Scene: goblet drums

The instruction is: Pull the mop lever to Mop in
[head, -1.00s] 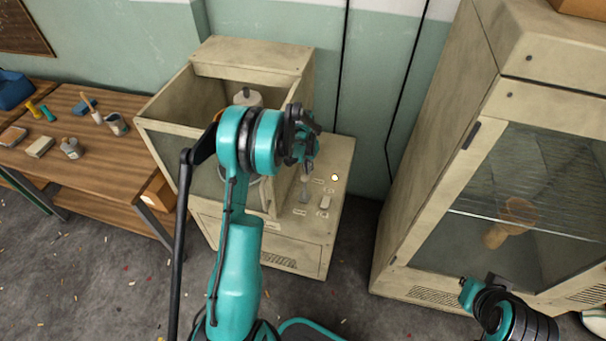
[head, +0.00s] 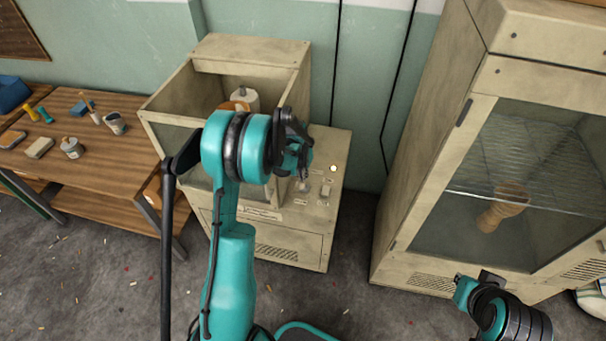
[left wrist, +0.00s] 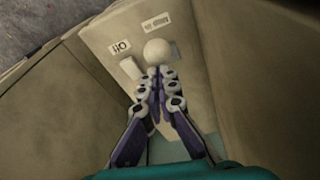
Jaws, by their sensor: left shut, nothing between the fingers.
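My left gripper (head: 297,158) is shut and empty over the control panel (head: 340,150) of a beige cabinet machine. In the left wrist view the closed fingertips (left wrist: 158,75) are right at a round pale lever knob (left wrist: 158,50); I cannot tell whether they touch it. Beside the knob are a small pale switch (left wrist: 130,68), a label reading Off (left wrist: 119,47) and another label (left wrist: 156,23) too blurred to read. In the head view my gripper partly hides the panel's controls. Part of my right gripper (head: 468,291) shows at the lower right, its fingers unclear.
The machine's open-topped glass-sided box (head: 165,100), holding a pale cylinder (head: 245,99), rises left of the panel. A tall glass-fronted cabinet (head: 450,180) with a goblet drum (head: 505,207) stands at the right. A wooden workbench (head: 105,165) with small tools and pots is at the left.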

